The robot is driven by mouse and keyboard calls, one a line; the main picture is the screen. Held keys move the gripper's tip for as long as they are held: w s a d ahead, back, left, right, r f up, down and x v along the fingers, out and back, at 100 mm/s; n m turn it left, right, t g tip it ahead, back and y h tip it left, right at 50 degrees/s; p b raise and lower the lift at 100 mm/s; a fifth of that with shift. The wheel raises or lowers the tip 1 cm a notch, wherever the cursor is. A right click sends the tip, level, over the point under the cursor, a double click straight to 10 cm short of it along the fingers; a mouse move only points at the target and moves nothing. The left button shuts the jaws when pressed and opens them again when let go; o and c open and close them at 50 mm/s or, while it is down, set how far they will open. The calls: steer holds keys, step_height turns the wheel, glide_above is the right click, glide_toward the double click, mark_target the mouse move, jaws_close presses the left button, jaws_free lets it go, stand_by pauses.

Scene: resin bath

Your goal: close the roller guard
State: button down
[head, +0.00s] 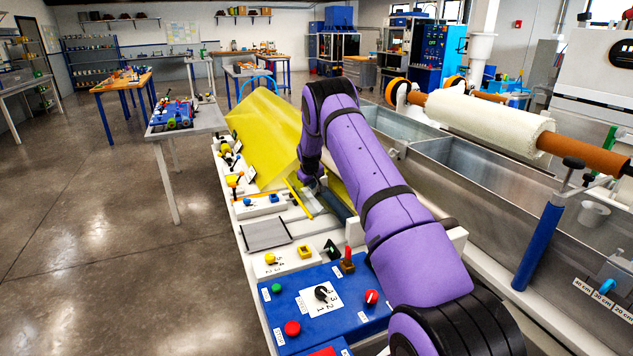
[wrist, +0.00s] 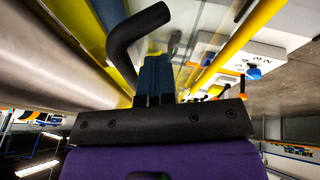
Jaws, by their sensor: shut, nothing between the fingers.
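The roller guard (head: 262,128) is a large yellow sheet cover. It stands tilted up behind my forearm in the head view, and my arm hides its right part. A dark roller (head: 334,204) shows below it, partly behind my arm. My gripper (head: 313,184) is low beside the guard's near edge, mostly hidden by my own wrist. In the wrist view my gripper (wrist: 155,72) is shut and empty. A dark bent bar (wrist: 127,35) rises beside its fingers; I cannot tell whether they touch. Yellow parts lie around and beyond the fingers.
A blue control panel (head: 277,307) with knobs and buttons is at the near end of the bench. A metal bath (head: 470,170) runs along the right, with a white roll (head: 478,118) above it. Open floor (head: 110,240) lies to the left.

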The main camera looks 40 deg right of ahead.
mark_target(303, 192)
steer(key=shift+w+a+f+n+g+h, duration=0.15)
steer(key=shift+a+f+h, duration=0.3)
steer(key=shift+a+h, duration=0.1)
steer(key=shift+w+a+f+n+g+h, duration=0.1)
steer(key=shift+a+f+n+g+h, duration=0.05)
steer(key=shift+a+f+h, duration=0.35)
steer(key=shift+w+a+f+h, duration=0.15)
steer(key=shift+a+f+h, duration=0.4)
steer(key=shift+f+h, duration=0.45)
steer(key=f+h, duration=0.1)
steer(key=h, duration=0.1)
steer(key=shift+w+a+f+n+g+h, duration=0.1)
steer(key=shift+a+f+n+g+h, duration=0.25)
steer(key=shift+f+n+g, duration=0.05)
steer(key=shift+a+f, duration=0.15)
steer(key=shift+f, duration=0.45)
